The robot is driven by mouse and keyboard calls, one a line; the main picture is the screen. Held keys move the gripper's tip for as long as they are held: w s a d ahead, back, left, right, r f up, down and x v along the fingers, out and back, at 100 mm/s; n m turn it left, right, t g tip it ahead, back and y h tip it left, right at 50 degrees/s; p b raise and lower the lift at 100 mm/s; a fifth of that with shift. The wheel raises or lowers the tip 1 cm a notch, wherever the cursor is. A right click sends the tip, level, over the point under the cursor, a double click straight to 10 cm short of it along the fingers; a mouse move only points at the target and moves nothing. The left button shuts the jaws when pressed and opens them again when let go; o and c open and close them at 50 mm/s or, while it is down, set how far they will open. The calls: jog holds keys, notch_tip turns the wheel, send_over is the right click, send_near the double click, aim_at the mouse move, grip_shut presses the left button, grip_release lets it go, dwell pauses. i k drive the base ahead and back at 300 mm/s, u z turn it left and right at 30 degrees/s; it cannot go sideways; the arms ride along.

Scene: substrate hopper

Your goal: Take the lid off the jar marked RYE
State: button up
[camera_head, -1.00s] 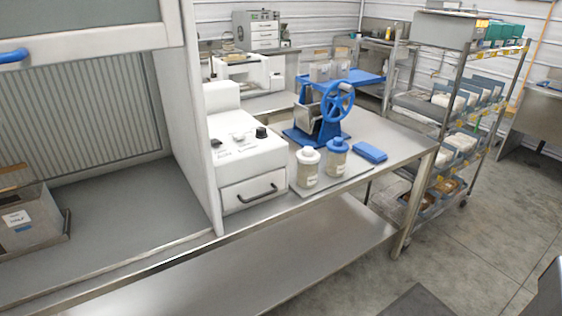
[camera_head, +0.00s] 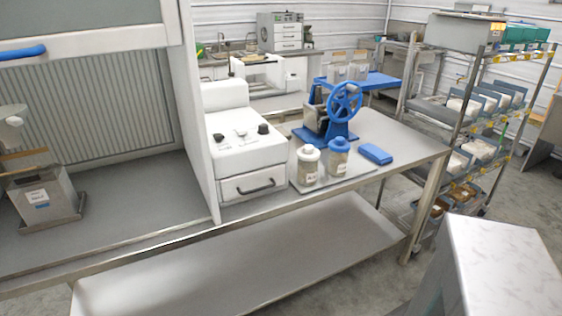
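Two lidded jars stand upright side by side on a thin tray (camera_head: 345,177) on the steel bench. The left jar (camera_head: 307,168) has a white lid (camera_head: 308,152). The right jar (camera_head: 337,161) has a blue lid (camera_head: 338,143). Both jars are pale and filled, with small labels too small to read, so I cannot tell which is marked RYE. Both lids are on. My gripper is not in view.
A white drawer unit (camera_head: 245,160) stands left of the jars, and a blue hand-wheel mill (camera_head: 342,105) behind them. A blue block (camera_head: 376,154) lies to their right. A flow cabinet wall (camera_head: 197,120) rises at left. A wire shelf rack (camera_head: 470,120) stands at right.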

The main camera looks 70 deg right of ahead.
aim_at(307, 153)
jog(key=u, duration=0.6)
jog(key=k, duration=1.1)
jog(key=z, duration=0.8)
jog(key=i, duration=0.35)
